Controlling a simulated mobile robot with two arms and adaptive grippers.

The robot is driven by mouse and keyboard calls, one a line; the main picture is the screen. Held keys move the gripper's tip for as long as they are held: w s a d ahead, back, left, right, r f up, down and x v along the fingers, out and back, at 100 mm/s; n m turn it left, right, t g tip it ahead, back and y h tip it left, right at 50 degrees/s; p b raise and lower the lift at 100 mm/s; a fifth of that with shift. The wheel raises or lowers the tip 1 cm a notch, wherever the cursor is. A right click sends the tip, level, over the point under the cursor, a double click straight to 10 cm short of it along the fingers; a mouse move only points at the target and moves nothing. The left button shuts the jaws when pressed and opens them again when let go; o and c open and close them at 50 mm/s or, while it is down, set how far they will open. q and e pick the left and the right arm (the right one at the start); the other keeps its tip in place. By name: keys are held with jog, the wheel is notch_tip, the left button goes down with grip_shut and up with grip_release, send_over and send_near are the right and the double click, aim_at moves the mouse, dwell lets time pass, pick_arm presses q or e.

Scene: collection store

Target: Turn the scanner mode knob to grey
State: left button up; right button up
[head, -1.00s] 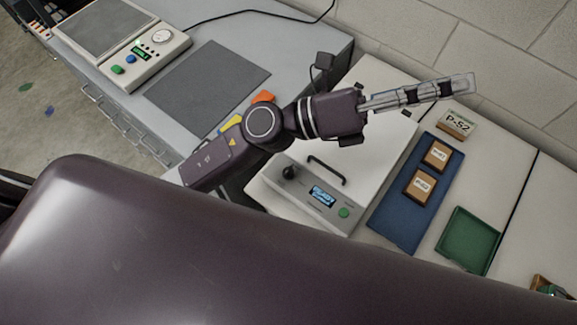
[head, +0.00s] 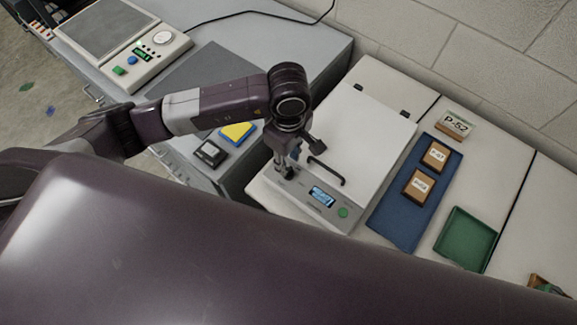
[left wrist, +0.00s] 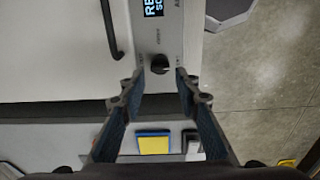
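The scanner (head: 357,137) is a white flatbed unit with a black lid handle (head: 326,171) and a grey front panel. The panel carries a lit display (head: 322,196) and a green button (head: 343,212). The black mode knob (left wrist: 159,64) shows in the left wrist view beside the display, just beyond and between the fingertips; its setting is too small to read. In the head view my left gripper covers the knob. My left gripper (head: 285,172) points down over the panel's left end. Its fingers (left wrist: 159,88) are apart with nothing between them. My right gripper is not in view.
A blue tray (head: 388,228) with two labelled wooden blocks and a green tray (head: 467,239) lie right of the scanner. A yellow-and-blue pad (head: 237,132) and a dark device (head: 210,153) lie on the grey cabinet at left. A control box (head: 140,57) stands farther back.

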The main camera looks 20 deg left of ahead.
aim_at(289, 170)
pick_arm(q)
jog(key=shift+f+p, duration=0.55)
jog(key=shift+f, duration=2.05)
grip_shut()
